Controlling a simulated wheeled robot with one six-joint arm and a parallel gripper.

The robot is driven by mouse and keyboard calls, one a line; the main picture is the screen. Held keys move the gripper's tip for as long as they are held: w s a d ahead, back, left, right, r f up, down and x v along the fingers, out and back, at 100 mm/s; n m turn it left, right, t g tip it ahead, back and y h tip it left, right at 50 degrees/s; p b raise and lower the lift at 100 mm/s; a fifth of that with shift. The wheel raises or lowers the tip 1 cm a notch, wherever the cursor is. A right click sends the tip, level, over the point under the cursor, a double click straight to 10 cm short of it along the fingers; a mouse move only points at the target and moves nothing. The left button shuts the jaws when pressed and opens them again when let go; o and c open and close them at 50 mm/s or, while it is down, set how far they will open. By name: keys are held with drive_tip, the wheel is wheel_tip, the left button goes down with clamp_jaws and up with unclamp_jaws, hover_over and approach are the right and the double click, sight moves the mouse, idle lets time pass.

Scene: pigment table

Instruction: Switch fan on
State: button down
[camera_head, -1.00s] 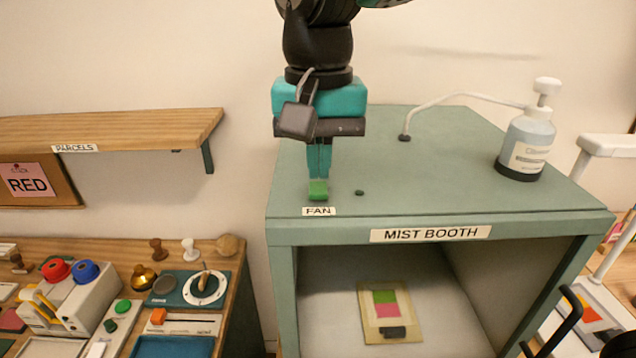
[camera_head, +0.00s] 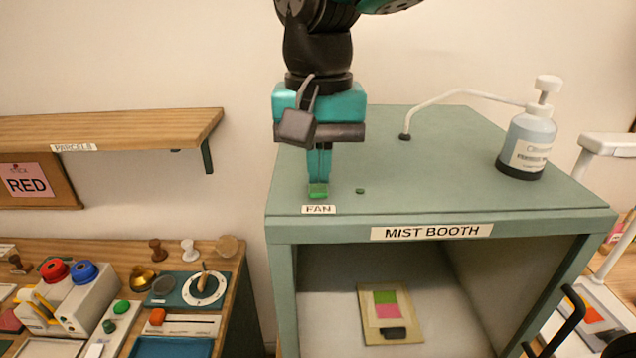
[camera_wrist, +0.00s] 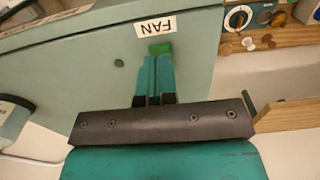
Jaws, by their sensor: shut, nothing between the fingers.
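The fan switch (camera_head: 318,193) is a green block on top of the mist booth (camera_head: 540,213), just behind the FAN label (camera_head: 319,209). It also shows in the wrist view (camera_wrist: 160,48). My gripper (camera_head: 318,182) points straight down with its teal fingers together and empty. The fingertips are at the switch and appear to touch it; they hide part of its top. A small round dot (camera_head: 360,191), dark green, sits on the booth top to the right of the switch.
A spray bottle (camera_head: 527,145) with a white tube stands at the right of the booth top. A painted card (camera_head: 373,328) lies inside the booth. A wooden shelf (camera_head: 150,125) and a crowded workbench (camera_head: 236,290) are at the left. The booth top around my gripper is mostly clear.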

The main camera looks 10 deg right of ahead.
sight(320, 190)
drive_tip(key=shift+f+b, duration=0.5)
drive_tip(key=shift+f, duration=0.3)
wheel_tip(320, 190, up, 7)
drive_tip(key=p, duration=0.6)
drive_tip(key=shift+r+p, duration=0.15)
drive_tip(key=shift+p, duration=0.2)
idle(0.3)
